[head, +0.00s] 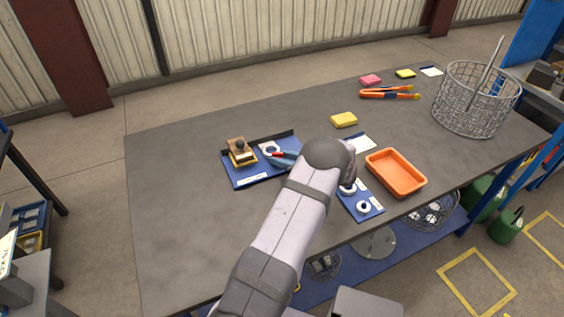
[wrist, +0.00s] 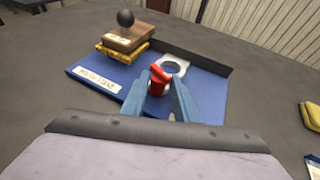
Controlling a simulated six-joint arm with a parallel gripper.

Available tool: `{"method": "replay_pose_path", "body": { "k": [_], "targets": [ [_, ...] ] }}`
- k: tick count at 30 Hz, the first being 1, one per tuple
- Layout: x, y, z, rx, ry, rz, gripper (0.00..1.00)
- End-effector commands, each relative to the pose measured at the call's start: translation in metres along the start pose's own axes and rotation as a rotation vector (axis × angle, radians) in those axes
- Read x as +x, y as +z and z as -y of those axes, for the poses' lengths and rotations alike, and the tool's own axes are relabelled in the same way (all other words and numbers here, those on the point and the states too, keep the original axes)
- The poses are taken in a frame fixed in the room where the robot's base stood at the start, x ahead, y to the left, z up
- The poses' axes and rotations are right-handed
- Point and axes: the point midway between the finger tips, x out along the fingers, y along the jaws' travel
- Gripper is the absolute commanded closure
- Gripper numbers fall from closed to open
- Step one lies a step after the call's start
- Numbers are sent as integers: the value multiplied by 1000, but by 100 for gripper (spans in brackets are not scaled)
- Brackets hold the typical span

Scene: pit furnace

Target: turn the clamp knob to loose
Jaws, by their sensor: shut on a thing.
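In the wrist view a red clamp knob (wrist: 158,79) sits between the fingertips of my gripper (wrist: 160,88), which is shut on it. The knob is above a blue board, in front of a pale metal plate with a round hole (wrist: 174,66). In the head view my gripper (head: 283,156) reaches in from the right at the blue board (head: 250,180), and a bit of red shows at its tip. My fingers partly hide the knob, and I cannot read its loose or tight position.
A wooden block with a black ball handle (wrist: 125,38) stands on the board left of the knob. An orange tray (head: 397,172), a second blue board (head: 360,205) and a yellow block (head: 344,119) lie to the right. A wire basket (head: 474,105) stands far right. The table's left side is clear.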

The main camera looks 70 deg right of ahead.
Motion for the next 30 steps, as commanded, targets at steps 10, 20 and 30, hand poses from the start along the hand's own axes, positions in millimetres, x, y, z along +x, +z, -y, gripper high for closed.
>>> {"method": "replay_pose_path", "body": {
  "k": [10,20,30],
  "targets": [
    [3,-5,2,-75,179,1,95],
    [4,-4,4,-121,297,0,95],
    [3,-3,4,-147,366,-1,95]
  ]
}}
